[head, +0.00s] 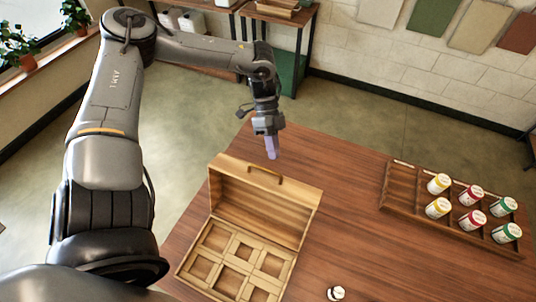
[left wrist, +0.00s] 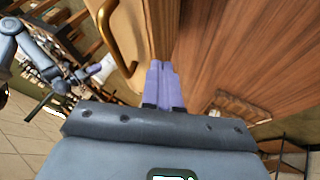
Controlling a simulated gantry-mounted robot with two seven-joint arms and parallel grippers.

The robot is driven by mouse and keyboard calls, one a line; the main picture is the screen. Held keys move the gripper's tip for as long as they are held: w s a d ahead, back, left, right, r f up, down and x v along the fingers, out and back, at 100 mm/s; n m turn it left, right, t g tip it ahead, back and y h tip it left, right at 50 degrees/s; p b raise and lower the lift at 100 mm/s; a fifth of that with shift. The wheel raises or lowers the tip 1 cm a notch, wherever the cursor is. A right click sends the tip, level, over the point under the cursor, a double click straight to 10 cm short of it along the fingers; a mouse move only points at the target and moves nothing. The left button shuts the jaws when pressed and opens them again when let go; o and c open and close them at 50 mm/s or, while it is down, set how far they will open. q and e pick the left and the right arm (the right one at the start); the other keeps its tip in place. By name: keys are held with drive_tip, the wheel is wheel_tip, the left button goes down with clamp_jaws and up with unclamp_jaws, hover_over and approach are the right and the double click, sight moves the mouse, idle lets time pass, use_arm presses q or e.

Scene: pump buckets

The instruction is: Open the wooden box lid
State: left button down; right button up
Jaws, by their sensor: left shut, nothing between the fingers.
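The wooden box (head: 191,270) stands at the near left of the table, and its inside shows several square compartments. Its lid (head: 234,205) stands up, hinged open, with a brass handle (head: 265,175) on its top edge. My left gripper (head: 272,153) is shut and empty above the table, behind the raised lid and apart from it. In the left wrist view the purple fingertips (left wrist: 161,66) are together, and the brass handle (left wrist: 113,40) shows to their left on the lid's pale wood. My right gripper cannot be made out in the head view.
A wooden rack (head: 396,196) with several capped jars stands at the right of the table (head: 340,215). A small white-topped object (head: 335,293) sits at the near edge of the picture. The tabletop between box and rack is clear.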

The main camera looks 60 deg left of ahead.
sight(260, 180)
use_arm(q)
drive_tip(key=s+d+p, duration=0.1)
drive_tip(key=s+d, duration=0.1)
drive_tip(key=shift+s+d+r+p, duration=0.1)
drive_tip(key=shift+s+r+p, duration=0.25)
use_arm(e)
wheel_tip(260, 180, up, 3)
drive_tip(key=shift+f, duration=0.2)
drive_tip(key=shift+d, duration=0.15)
use_arm(q)
drive_tip(key=shift+r, duration=0.1)
use_arm(e)
drive_tip(key=shift+r, duration=0.1)
use_arm(q)
drive_tip(key=shift+s+d+r+p, duration=0.2)
drive_tip(key=shift+s+r+p, duration=0.1)
drive_tip(key=shift+p, duration=0.2)
drive_tip(key=s+d+r+p, duration=0.1)
drive_tip(key=p, duration=0.1)
drive_tip(key=s+d+r+p, duration=0.1)
drive_tip(key=s+p, duration=0.1)
drive_tip(key=shift+d+p, duration=0.4)
drive_tip(key=shift+s+d, duration=0.2)
drive_tip(key=shift+s+f, duration=0.1)
drive_tip(key=shift+f, duration=0.1)
use_arm(e)
wheel_tip(260, 180, up, 6)
drive_tip(key=shift+f, duration=0.1)
